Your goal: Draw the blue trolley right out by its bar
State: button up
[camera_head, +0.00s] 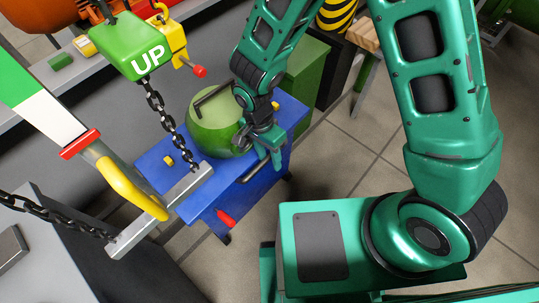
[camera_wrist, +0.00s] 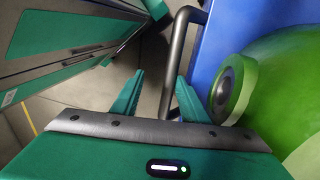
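The blue trolley (camera_head: 255,195) stands on the tiled floor in the middle of the head view; its blue side also shows in the wrist view (camera_wrist: 222,35). Its dark bar (camera_head: 248,174) runs along the edge facing me and shows as a grey tube in the wrist view (camera_wrist: 172,70). My gripper (camera_head: 267,160) is at the bar, beside the trolley's top. In the wrist view my gripper (camera_wrist: 160,80) is open. The bar appears between its fingers, closer to the right one, with a gap to the left one. Whether either finger touches it, I cannot tell.
A green rounded load (camera_head: 212,120) sits on the trolley. A green UP sign block (camera_head: 143,45) and chains hang at the left, with a grey beam (camera_head: 160,210) partly over the trolley. A dark green box (camera_head: 305,70) stands behind. Floor tiles (camera_head: 345,150) are clear to the right.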

jog(key=shift+s+d, duration=0.1)
jog(key=shift+s, duration=0.05)
dwell(0.4)
notch_tip(320, 180, up, 10)
jog(key=w+a, duration=0.1)
jog(key=shift+w+a+r, duration=0.2)
jog(key=shift+w+a, duration=0.05)
jog(key=shift+w, duration=0.05)
jog(key=f, duration=0.7)
jog(key=s+f, duration=0.1)
jog(key=f, duration=0.2)
jog(key=shift+d+f, duration=0.2)
jog(key=shift+f, duration=0.05)
dwell(0.4)
grip_shut()
